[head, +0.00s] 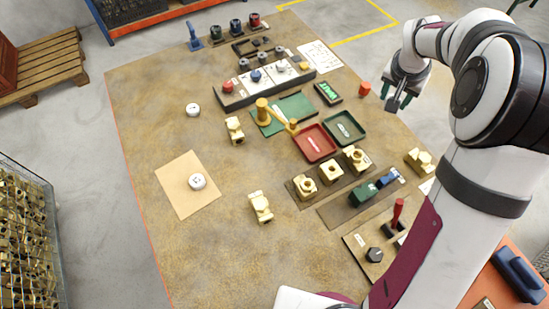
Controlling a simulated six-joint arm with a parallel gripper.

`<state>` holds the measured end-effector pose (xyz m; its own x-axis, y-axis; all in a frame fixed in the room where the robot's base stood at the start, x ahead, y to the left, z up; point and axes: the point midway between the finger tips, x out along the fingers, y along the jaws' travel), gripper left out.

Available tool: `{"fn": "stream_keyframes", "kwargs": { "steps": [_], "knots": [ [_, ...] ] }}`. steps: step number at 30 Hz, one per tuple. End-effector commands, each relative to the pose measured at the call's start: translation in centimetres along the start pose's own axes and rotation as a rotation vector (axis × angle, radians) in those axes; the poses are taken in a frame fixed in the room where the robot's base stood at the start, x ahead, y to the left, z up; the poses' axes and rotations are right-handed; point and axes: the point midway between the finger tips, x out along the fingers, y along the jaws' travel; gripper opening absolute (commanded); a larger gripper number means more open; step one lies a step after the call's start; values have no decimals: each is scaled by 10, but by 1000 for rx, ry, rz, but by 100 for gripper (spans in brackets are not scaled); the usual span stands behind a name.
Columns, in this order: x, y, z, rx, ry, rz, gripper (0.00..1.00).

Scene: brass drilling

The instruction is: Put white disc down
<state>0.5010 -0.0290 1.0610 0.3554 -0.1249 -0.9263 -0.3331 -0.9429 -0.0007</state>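One small round white disc (197,181) with darker marks lies on a tan square mat (178,201) at the left of the table. A second, similar white disc (193,109) lies on the bare table above the mat. My gripper (396,103) hangs at the upper right, past the table's right edge, far from both discs. Its dark fingers point down. They are too small to tell whether they are open or shut, and I see nothing clearly held between them.
Brass fittings (261,207) stand on the brown table (135,130). A red tray (316,143) and a green tray (345,128) sit at centre right. The table around the tan mat is clear.

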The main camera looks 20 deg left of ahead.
Motion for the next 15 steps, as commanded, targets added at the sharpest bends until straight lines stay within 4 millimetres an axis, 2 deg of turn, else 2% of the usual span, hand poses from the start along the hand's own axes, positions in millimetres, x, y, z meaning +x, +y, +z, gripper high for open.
{"fn": "stream_keyframes", "kwargs": {
  "steps": [5,8,12,15],
  "knots": [
    [-13,-69,31,-181,-3,-75,0],
    [-25,-119,62,-325,-5,-134,0],
    [-52,-192,127,-574,-5,-236,0],
    [-71,-230,175,-735,-4,-301,0]
  ]
}}
